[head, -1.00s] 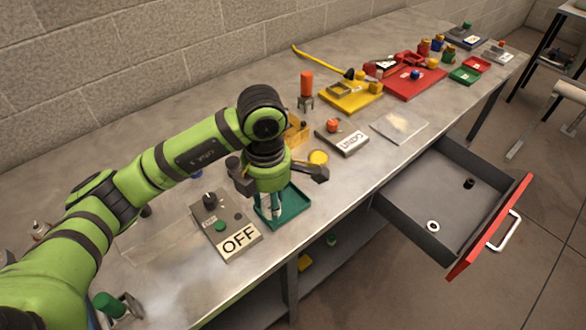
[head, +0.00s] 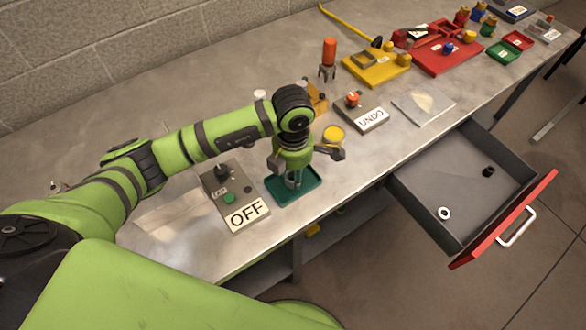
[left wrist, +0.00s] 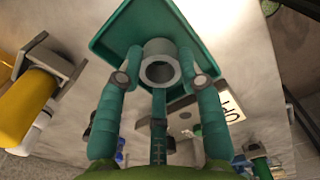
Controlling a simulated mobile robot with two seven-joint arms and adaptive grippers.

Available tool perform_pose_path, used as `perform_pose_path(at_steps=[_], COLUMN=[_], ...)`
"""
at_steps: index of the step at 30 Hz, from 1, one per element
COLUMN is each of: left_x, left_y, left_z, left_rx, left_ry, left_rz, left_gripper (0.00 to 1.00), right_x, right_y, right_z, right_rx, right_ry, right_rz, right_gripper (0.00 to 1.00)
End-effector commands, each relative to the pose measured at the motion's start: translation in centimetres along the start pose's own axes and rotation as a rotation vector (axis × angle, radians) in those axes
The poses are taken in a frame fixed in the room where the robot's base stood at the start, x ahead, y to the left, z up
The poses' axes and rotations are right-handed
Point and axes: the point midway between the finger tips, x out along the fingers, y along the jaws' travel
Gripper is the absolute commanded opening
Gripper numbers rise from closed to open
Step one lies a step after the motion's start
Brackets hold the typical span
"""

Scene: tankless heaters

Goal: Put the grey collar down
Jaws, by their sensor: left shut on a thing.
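The grey collar (left wrist: 160,47) is a short thick ring, held between the fingertips of my left gripper (left wrist: 160,76) in the left wrist view. In the head view my left gripper (head: 293,180) points down over the teal tray (head: 313,182) on the bench. The tray also shows just beyond the collar in the left wrist view (left wrist: 110,38). I cannot tell whether the collar touches the tray floor. The fingers and wrist mostly hide the collar in the head view. My right gripper is not in view.
A grey switch box (head: 236,186) marked OFF stands just left of the tray. A yellow round piece (head: 333,134) and a labelled grey block (head: 366,113) are behind. An open drawer (head: 455,190) at right holds a white ring (head: 444,213) and a black cylinder (head: 488,171).

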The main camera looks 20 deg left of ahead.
Motion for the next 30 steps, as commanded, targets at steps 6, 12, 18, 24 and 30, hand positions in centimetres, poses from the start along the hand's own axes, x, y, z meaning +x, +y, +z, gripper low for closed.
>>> perform_pose_path(at_steps=[6, 12, 18, 24, 30], left_x=[0.3, 0.8, 0.6, 0.4, -1.7], left_y=[0.0, 0.0, 0.0, 0.0, 0.2], left_z=[0.0, 0.0, 0.0, 0.0, 0.1], left_rx=[0.002, 0.001, 0.001, 0.001, 0.002], left_ry=[-0.001, -0.001, -0.001, -0.001, -0.007], left_rz=[0.000, 0.001, 0.001, 0.000, 0.005], left_gripper=[0.00, 0.00, 0.47, 0.47, 0.47], right_x=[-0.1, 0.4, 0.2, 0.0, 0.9], right_y=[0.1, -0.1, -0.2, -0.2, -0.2], right_z=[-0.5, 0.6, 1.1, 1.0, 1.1], right_rx=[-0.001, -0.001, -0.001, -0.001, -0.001], right_ry=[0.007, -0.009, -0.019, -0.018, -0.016], right_rz=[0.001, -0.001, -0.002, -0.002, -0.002], right_gripper=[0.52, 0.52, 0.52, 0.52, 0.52])
